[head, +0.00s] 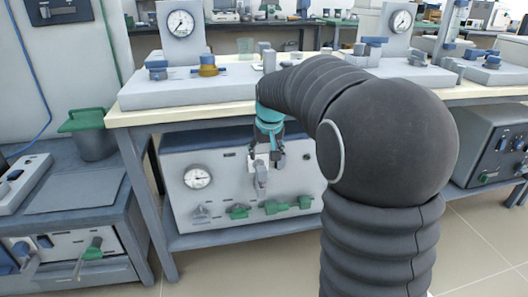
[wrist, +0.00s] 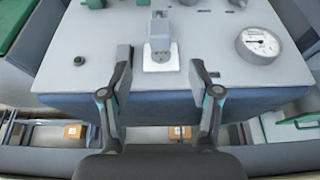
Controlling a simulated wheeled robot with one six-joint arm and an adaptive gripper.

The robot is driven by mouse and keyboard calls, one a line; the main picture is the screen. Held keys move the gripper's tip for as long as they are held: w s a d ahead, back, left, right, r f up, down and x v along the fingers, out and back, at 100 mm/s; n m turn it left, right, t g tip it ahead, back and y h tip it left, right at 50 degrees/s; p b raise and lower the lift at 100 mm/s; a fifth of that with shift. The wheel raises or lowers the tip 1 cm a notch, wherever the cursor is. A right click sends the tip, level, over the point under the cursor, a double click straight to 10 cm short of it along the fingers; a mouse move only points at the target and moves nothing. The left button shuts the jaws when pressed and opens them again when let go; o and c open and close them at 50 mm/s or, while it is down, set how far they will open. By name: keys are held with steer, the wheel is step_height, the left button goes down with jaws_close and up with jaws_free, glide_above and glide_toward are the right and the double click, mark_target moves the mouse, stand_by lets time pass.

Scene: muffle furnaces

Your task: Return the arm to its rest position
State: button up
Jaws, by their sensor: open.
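My arm, in a dark ribbed sleeve, reaches across the head view and bends down at the table's front edge. My gripper (head: 266,158) hangs in front of the grey furnace box (head: 180,210) on the lower shelf. In the wrist view my gripper (wrist: 160,72) has its two dark fingers wide apart, with nothing held between them. A grey latch handle on a white plate (wrist: 160,40) sits on the box's front, just beyond the fingertips and between them in the picture. I cannot tell the exact gap to it.
The pale worktop (head: 225,108) above carries gauges and grey apparatus. A round gauge (head: 198,177) and several green valve handles (head: 275,207) stick out from the box. A grey cabinet (head: 70,200) stands at left. Another dark box (head: 490,145) is at right. Floor is clear at lower right.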

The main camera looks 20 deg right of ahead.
steer(key=s+a+r+p, duration=0.1)
steer(key=s+a, duration=0.1)
steer(key=s, duration=1.4)
steer(key=s+a+r+n+t+p, duration=0.1)
steer(key=s+a+p, duration=0.1)
steer(key=s, duration=1.5)
steer(key=shift+a, duration=0.5)
steer(key=shift+r, duration=0.1)
